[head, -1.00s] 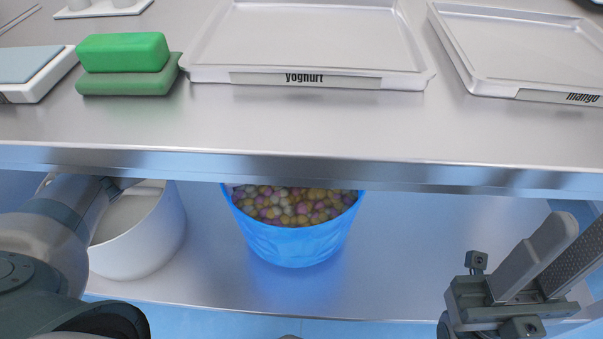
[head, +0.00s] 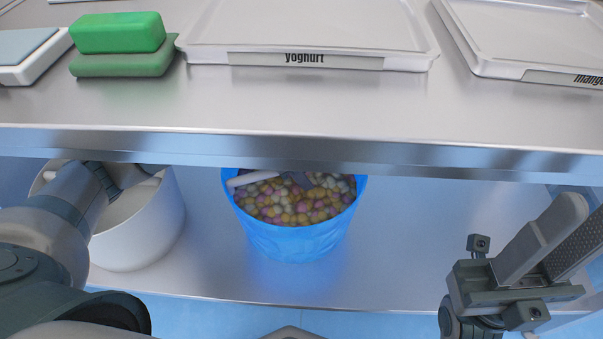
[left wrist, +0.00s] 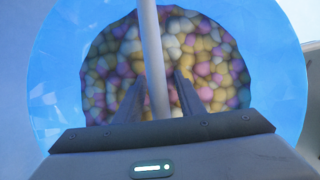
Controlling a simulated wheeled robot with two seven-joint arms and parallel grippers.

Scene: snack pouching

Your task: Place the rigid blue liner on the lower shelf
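The blue liner (head: 290,240) stands upright on the lower shelf (head: 400,260), full of multicoloured round snacks. A pale bar (head: 252,178) lies across its opening above the snacks. In the left wrist view the liner (left wrist: 62,75) fills the picture. My left gripper (left wrist: 160,80) is over its opening, with its two fingers either side of the bar (left wrist: 150,40). A gap shows between bar and right-hand finger. In the head view this gripper is mostly hidden under the worktop edge. My right gripper (head: 555,240) is at the right, fingers apart and empty.
A white bucket (head: 140,235) stands left of the liner behind my left arm. The worktop (head: 300,110) overhangs the shelf and carries a yoghurt tray (head: 300,25), a mango tray (head: 530,40) and green blocks (head: 118,45). The shelf right of the liner is clear.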

